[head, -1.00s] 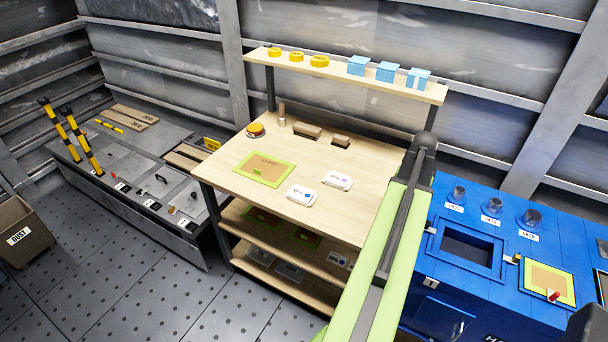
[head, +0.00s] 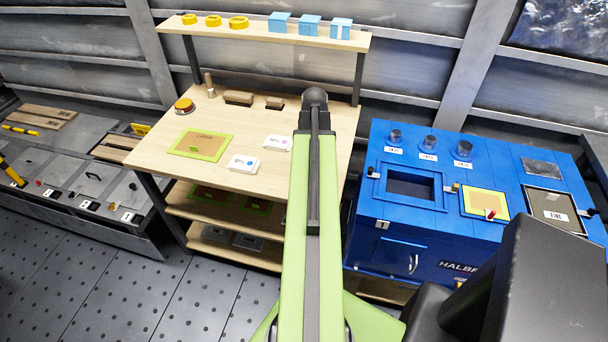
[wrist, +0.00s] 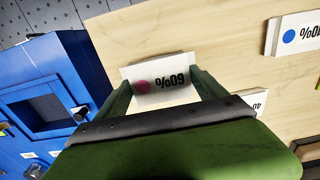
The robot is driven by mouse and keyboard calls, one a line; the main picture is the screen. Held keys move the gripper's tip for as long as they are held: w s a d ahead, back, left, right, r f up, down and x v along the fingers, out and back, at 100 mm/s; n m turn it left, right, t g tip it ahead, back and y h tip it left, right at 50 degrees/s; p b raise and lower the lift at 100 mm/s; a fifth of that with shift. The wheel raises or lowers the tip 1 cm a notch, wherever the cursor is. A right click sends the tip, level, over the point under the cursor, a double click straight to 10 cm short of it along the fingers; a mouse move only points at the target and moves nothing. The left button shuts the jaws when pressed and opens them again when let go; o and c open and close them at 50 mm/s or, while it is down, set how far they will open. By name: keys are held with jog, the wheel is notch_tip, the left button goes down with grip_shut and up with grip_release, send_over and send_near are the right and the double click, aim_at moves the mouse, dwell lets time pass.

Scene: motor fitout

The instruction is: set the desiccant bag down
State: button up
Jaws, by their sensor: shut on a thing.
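In the head view my arm covers the gripper and the held bag. Two similar white bags lie on the bench: one with a blue dot (head: 243,163), also at the right of the wrist view (wrist: 294,36), and one with a purple dot (head: 277,144).
A green-framed mat (head: 201,144), a yellow-topped round item (head: 184,105) and brown blocks (head: 238,98) are on the bench. A shelf (head: 265,32) with yellow rings and blue boxes stands above its back. A blue cabinet (head: 395,238) stands to the right.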

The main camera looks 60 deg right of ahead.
jog(key=shift+w+a+f, duration=0.35)
jog(key=shift+w+f, duration=0.05)
jog(key=shift+w, duration=0.15)
notch_tip(320, 180, down, 4)
jog(key=b, duration=0.4)
jog(key=shift+f, duration=0.15)
jog(key=shift+r, duration=0.25)
jog(key=shift+f, duration=0.25)
jog(key=o, duration=1.5)
jog(key=shift+r, duration=0.1)
notch_tip(320, 180, up, 12)
jog(key=p, duration=1.2)
jog(key=shift+r, duration=0.25)
jog(key=shift+f, duration=0.1)
jog(key=shift+w, duration=0.1)
